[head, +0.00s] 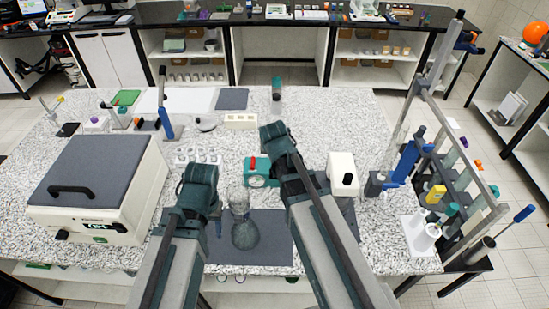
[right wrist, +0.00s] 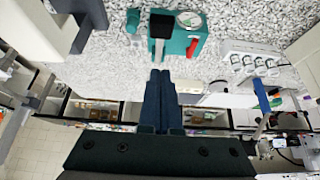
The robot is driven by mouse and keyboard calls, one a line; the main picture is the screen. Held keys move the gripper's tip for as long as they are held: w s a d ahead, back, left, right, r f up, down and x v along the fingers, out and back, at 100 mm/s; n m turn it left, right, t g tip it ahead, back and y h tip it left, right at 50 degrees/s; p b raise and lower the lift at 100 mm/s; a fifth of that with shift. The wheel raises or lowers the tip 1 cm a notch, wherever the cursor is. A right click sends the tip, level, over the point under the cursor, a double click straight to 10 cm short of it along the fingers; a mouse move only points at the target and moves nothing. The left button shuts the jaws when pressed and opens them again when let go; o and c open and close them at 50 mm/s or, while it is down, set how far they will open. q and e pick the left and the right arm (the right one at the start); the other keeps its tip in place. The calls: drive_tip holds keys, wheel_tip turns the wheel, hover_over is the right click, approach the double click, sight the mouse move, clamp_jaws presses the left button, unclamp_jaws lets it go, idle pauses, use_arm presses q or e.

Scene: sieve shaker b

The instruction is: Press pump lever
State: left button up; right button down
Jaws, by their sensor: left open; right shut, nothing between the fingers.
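The teal pump (head: 261,179) with a round gauge and a red part (head: 253,163) on top stands mid-bench, left of my right arm. In the right wrist view the pump (right wrist: 180,50) is at top centre, with its red part (right wrist: 192,48) and a black-ended grey bar (right wrist: 162,27). My right gripper (right wrist: 160,74) is shut and empty, its fingertips pointing at the pump; I cannot tell whether they touch. In the head view my right gripper (head: 277,136) hides its own fingers. My left gripper (head: 200,178) is open, left of the pump.
A glass flask (head: 243,233) stands on a dark mat (head: 272,247) between my arms. A large grey-lidded machine (head: 95,170) is at left. A white device (head: 343,174) stands right of my right arm. A bottle rack (head: 455,160) fills the right edge.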

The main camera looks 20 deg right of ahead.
drive_tip(key=b+x, duration=0.5)
drive_tip(key=x, duration=0.2)
drive_tip(key=shift+f+b, duration=0.3)
drive_tip(key=shift+s+a+f+b, duration=0.1)
drive_tip(key=shift+s+f+b, duration=0.1)
drive_tip(key=shift+f+b, duration=0.35)
drive_tip(key=shift+s+a+f+b, duration=0.1)
drive_tip(key=shift+s+f+b, duration=0.1)
drive_tip(key=shift+f+b, duration=0.3)
drive_tip(key=shift+s+f+b, duration=0.15)
drive_tip(key=shift+f+b, duration=0.3)
drive_tip(key=shift+s+f, duration=0.1)
wheel_tip(320, 180, down, 6)
drive_tip(key=s+t+b, duration=0.1)
drive_tip(key=s+b, duration=0.1)
drive_tip(key=b, duration=0.6)
drive_tip(key=shift+a+f, duration=0.15)
drive_tip(key=shift+a, duration=0.2)
drive_tip(key=shift+s, duration=0.1)
